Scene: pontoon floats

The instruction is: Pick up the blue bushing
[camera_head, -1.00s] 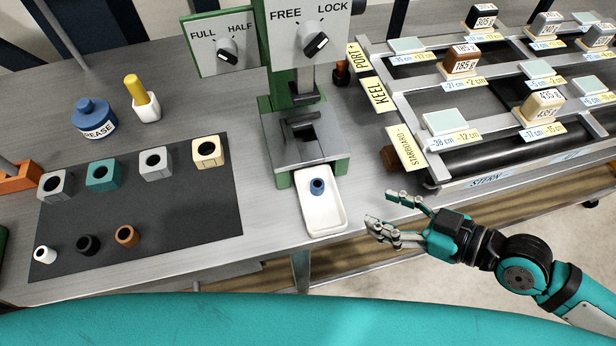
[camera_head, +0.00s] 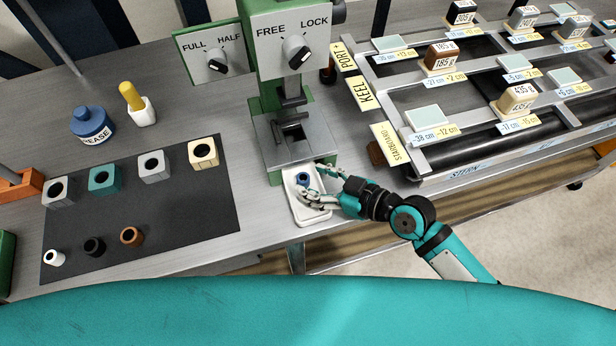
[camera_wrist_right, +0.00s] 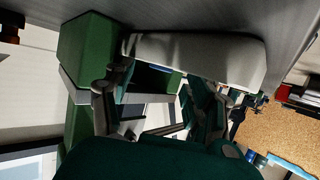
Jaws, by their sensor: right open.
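The blue bushing (camera_head: 303,178) is a small dark-blue ring in the white tray (camera_head: 311,215) in front of the press. My right gripper (camera_head: 318,182) is open at the tray, with its fingers on either side of the bushing. I cannot tell whether they touch it. My left gripper is not in view.
The green press (camera_head: 266,110) stands just behind the tray. A dark mat (camera_head: 140,220) with several blocks and small bushings lies to the left. A weighted pontoon frame (camera_head: 440,165) stands to the right. The table's front edge is near the tray.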

